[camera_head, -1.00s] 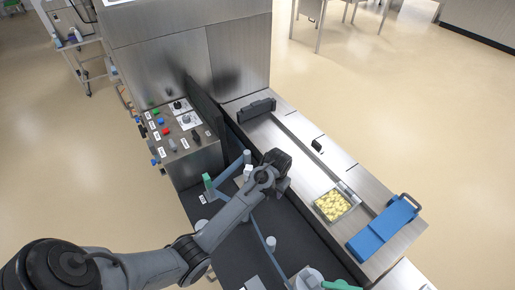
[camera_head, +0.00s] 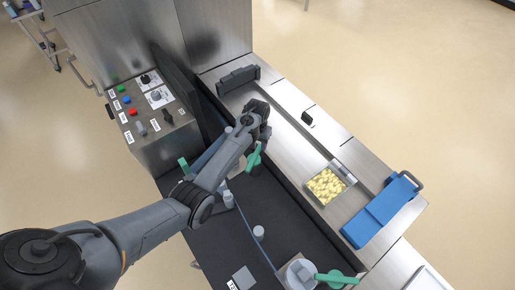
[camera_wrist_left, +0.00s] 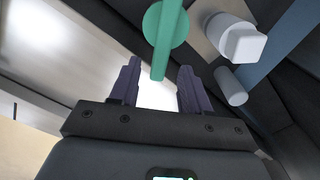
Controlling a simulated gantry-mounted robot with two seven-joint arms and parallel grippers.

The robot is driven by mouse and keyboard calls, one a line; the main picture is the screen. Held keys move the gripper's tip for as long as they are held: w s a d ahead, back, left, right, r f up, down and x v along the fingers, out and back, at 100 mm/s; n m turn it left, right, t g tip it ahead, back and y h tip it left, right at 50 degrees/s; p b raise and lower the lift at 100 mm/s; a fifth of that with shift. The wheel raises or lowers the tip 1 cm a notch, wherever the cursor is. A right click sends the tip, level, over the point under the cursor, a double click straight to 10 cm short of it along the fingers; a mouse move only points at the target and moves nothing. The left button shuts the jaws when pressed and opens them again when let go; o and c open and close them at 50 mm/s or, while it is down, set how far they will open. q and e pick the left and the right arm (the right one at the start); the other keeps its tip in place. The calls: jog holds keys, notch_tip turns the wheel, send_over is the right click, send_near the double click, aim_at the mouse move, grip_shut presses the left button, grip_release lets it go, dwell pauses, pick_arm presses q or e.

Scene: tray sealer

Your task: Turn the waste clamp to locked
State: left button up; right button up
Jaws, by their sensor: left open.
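Several green levers show on the dark panel of the machine. One green lever (camera_head: 254,158) stands just below my left gripper (camera_head: 257,118), beside the steel rail. In the left wrist view a green lever with a round hub (camera_wrist_left: 165,25) is close. Its handle points down toward the gap between the dark fingers of my left gripper (camera_wrist_left: 159,75), which are open. I cannot tell whether they touch it. Another green lever (camera_head: 183,165) is partly behind my arm, and one (camera_head: 335,277) is at the bottom right. No readable label shows which is the waste clamp.
A control box (camera_head: 150,125) with coloured buttons stands to the left. A tray of yellow pieces (camera_head: 345,172) and a blue part (camera_head: 383,212) lie on the steel rail. In the left wrist view, a white block (camera_wrist_left: 243,42) and a grey cylinder (camera_wrist_left: 230,87) sit beside the lever.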

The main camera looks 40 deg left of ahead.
aim_at(258, 149)
pick_arm(q)
jog(key=shift+f, duration=1.7)
grip_shut()
